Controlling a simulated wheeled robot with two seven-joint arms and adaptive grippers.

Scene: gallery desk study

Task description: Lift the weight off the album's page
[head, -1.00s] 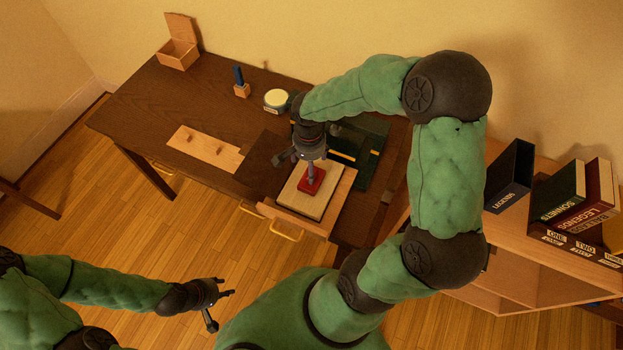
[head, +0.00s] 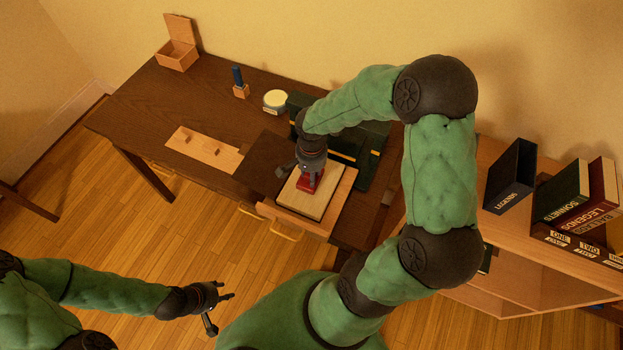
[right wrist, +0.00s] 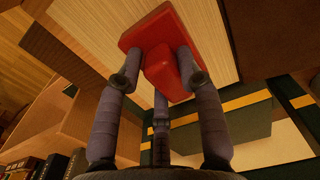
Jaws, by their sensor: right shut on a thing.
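The red weight (head: 308,185) has a flat base and a raised grip block, which shows in the right wrist view (right wrist: 160,62). It is over the cream page-like panel (head: 297,204); I cannot tell whether they touch. My right gripper (head: 311,172) is above the weight. In the right wrist view its fingers (right wrist: 158,68) are shut around the raised block. The cream panel lies on a light wooden board (head: 341,205) at the desk's front. My left gripper (head: 221,304) is open and empty, away from the desk at the lower left.
Dark green cases with yellow bands (head: 371,160) stand behind the panel. A pale wooden strip with knobs (head: 200,150), a round tin (head: 275,98), a blue item in a block (head: 239,84) and an open box (head: 176,58) are on the desk. A bookshelf (head: 520,225) stands right.

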